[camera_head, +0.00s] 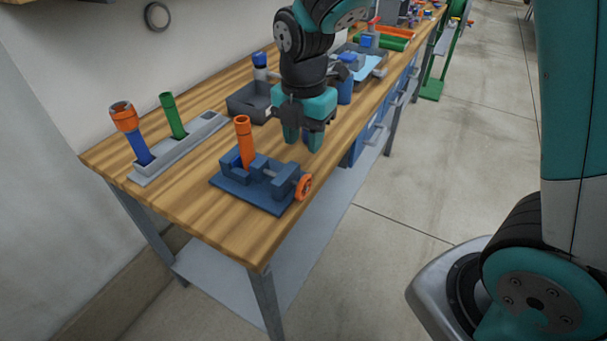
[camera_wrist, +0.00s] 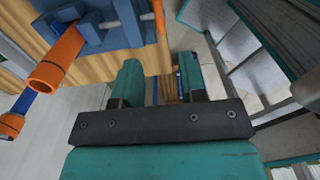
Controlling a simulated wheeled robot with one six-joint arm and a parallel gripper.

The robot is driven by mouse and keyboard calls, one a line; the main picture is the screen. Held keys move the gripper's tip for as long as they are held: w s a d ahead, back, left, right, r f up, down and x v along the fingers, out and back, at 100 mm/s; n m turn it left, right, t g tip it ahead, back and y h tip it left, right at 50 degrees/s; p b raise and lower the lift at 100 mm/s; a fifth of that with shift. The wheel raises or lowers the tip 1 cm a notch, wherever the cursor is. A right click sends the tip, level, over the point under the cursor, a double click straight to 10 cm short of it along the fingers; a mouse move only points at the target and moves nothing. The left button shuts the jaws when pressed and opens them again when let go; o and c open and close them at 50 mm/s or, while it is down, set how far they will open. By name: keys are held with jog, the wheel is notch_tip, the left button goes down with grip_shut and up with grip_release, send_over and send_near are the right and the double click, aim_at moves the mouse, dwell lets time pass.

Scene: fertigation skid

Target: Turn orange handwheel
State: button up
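The orange handwheel (camera_head: 303,187) sits on the right end of a blue vise (camera_head: 240,188) near the front of the wooden bench. An orange tube (camera_head: 244,140) stands upright in the vise. My gripper (camera_head: 303,138) hangs above and behind the vise, apart from the handwheel, with its teal fingers pointing down. In the wrist view, the fingers (camera_wrist: 160,82) are spread with nothing between them. The vise (camera_wrist: 118,28) is at the upper left there, and a bit of orange, probably the handwheel (camera_wrist: 159,14), shows at the top edge.
A grey rack (camera_head: 182,148) with a green tube (camera_head: 172,115) and a blue, orange-topped tube (camera_head: 135,134) stands left of the vise. A dark grey bin (camera_head: 250,103) and a blue container (camera_head: 345,90) are near my arm.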

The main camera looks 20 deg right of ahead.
aim_at(304, 178)
notch_tip(304, 178, down, 10)
jog(key=shift+f, duration=0.25)
grip_shut()
